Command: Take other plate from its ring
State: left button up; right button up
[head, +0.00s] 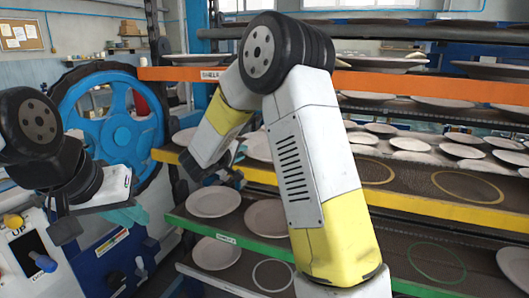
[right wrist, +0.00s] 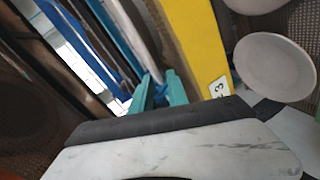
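In the head view, two yellow rings, one at the right (head: 467,186) and one nearer the middle (head: 362,172), lie empty on the yellow-edged shelf. A green ring (head: 437,262) on the green-edged shelf and a white ring (head: 272,274) on the lowest shelf are also empty. My right gripper (head: 225,177) is by the yellow shelf edge, partly hidden by its arm. Its teal fingers (right wrist: 159,84) look apart and empty in the right wrist view, beside the yellow edge. A white plate (right wrist: 275,66) is to their right, untouched. My left gripper (head: 125,216) is by the control panel; its finger gap is unclear.
The rack has orange (head: 440,86), yellow (head: 430,207) and green (head: 228,240) shelf edges. Several white plates stand on its shelves, including one (head: 214,202) on the green shelf. A blue wheel (head: 113,130) and a control panel (head: 28,250) are at the left.

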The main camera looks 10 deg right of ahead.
jog(key=x, duration=0.3)
jog(key=shift+s, duration=0.1)
grip_shut()
dwell(1.2)
